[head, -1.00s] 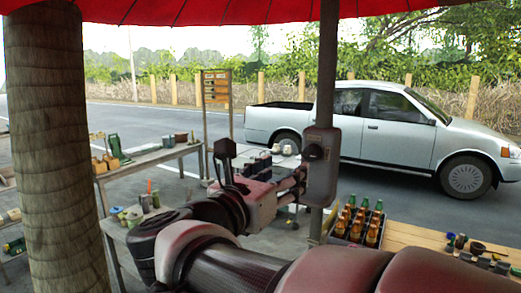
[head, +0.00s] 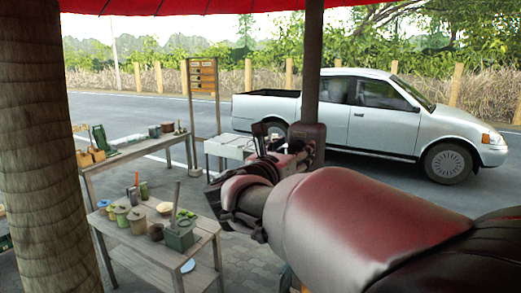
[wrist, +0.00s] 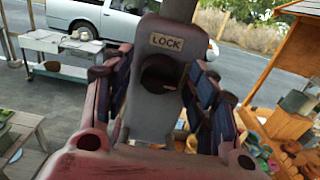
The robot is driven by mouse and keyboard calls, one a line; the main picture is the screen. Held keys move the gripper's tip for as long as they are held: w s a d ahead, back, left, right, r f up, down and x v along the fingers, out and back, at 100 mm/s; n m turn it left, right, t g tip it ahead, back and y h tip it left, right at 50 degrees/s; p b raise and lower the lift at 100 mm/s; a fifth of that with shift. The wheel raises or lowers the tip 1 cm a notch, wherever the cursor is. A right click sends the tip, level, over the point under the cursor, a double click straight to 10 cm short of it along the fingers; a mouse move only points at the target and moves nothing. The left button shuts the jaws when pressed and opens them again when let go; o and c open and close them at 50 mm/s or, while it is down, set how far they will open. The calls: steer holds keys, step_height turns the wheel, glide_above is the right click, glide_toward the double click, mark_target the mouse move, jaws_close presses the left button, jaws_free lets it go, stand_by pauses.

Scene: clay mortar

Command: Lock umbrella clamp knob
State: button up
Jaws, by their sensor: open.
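My gripper (wrist: 160,98) is open, with one finger left and one right of the knob and clamp body in that view. A gap shows between the fingers and the knob. In the head view my gripper (head: 275,140) is beside the clamp (head: 318,138), and my arm hides part of the clamp and all of the knob.
A wooden bench (head: 140,256) with pots and a green box (head: 180,236) stands at the lower left, another bench behind it. A palm trunk (head: 38,150) stands at the far left. A white cart (head: 230,146) and silver pickup (head: 370,125) are beyond. A wooden stall (wrist: 285,60) is at right in the wrist view.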

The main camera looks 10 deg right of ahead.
steer(key=shift+c, duration=0.6)
steer(key=c, duration=0.9)
steer(key=shift+c, duration=0.2)
steer(key=shift+n, duration=0.3)
steer(key=n+b, duration=0.1)
steer(key=n, duration=0.2)
steer(key=shift+n+b, duration=0.3)
steer(key=shift+b, duration=0.05)
steer(key=n, duration=0.4)
steer(key=shift+a+n, duration=0.1)
steer(key=shift+n, duration=0.2)
steer(key=n+p, duration=0.1)
steer(key=n, duration=0.3)
steer(key=shift+w, duration=0.1)
steer(key=n+p, duration=0.2)
steer(key=n, duration=0.3)
steer(key=shift+a+f, duration=0.1)
steer(key=shift+f, duration=0.05)
